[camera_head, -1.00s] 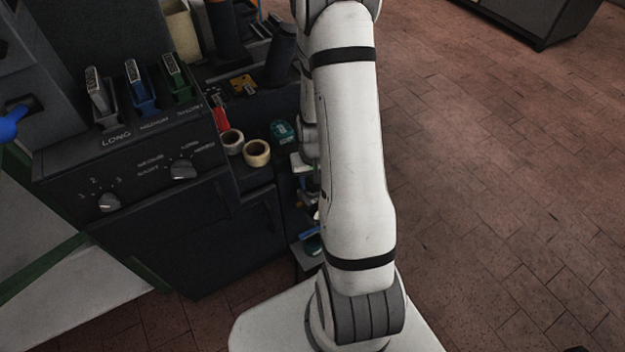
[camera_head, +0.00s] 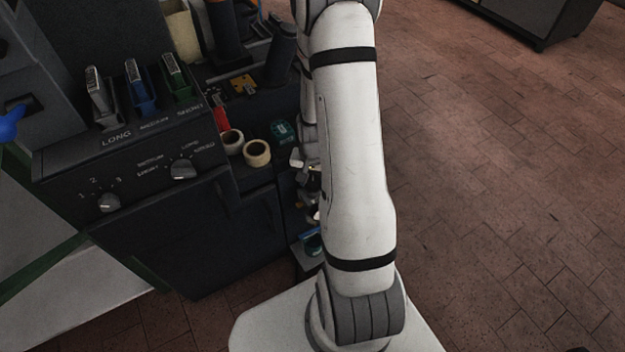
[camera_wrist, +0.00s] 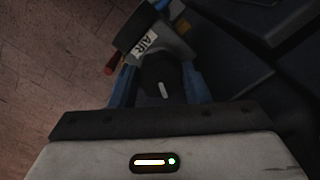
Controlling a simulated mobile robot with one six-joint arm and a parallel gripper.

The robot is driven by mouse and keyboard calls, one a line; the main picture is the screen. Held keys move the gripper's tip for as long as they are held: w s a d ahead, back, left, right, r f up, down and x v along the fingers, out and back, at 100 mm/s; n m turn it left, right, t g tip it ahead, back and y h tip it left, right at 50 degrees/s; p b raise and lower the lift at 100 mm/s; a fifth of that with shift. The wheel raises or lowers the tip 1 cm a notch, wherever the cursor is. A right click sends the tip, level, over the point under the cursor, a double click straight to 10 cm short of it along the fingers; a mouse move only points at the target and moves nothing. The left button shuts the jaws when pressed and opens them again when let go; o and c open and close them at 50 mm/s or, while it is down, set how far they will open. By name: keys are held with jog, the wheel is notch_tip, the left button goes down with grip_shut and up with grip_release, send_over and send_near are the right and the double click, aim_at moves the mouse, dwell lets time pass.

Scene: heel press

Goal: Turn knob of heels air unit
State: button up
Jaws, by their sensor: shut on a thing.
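In the wrist view, a dark round knob (camera_wrist: 160,76) with a short white line sits between the two blue fingers of my gripper (camera_wrist: 160,88). My gripper is shut on the knob. A grey block with a white label reading AIR (camera_wrist: 146,43) is just beyond the fingertips, the air unit that carries the knob. The white line points nearly along the fingers, slightly tilted. In the head view, my arm hides the gripper and the knob.
A dark press console with two dials (camera_head: 108,202) and colored levers (camera_head: 137,85) stands at left in the head view. Two tape rolls (camera_head: 245,147) lie beside my arm. A red part (camera_wrist: 110,66) is near the left finger. Brick floor at right is open.

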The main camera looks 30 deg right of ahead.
jog(key=o, duration=1)
jog(key=shift+c, duration=0.2)
notch_tip(320, 180, up, 8)
jog(key=shift+f+p, duration=0.1)
jog(key=shift+p, duration=0.95)
jog(key=a+r+n+p, duration=0.25)
jog(key=r+p, duration=0.35)
jog(key=r, duration=0.7)
notch_tip(320, 180, up, 27)
jog(key=n+t+p, duration=0.3)
jog(key=n+p, duration=0.2)
jog(key=p, duration=0.6)
send_over(313, 181)
jog(key=s+a, duration=1.2)
jog(key=shift+s+a+r+n, duration=0.1)
jog(key=shift+s+r+n, duration=0.1)
jog(key=shift+s+n, duration=0.05)
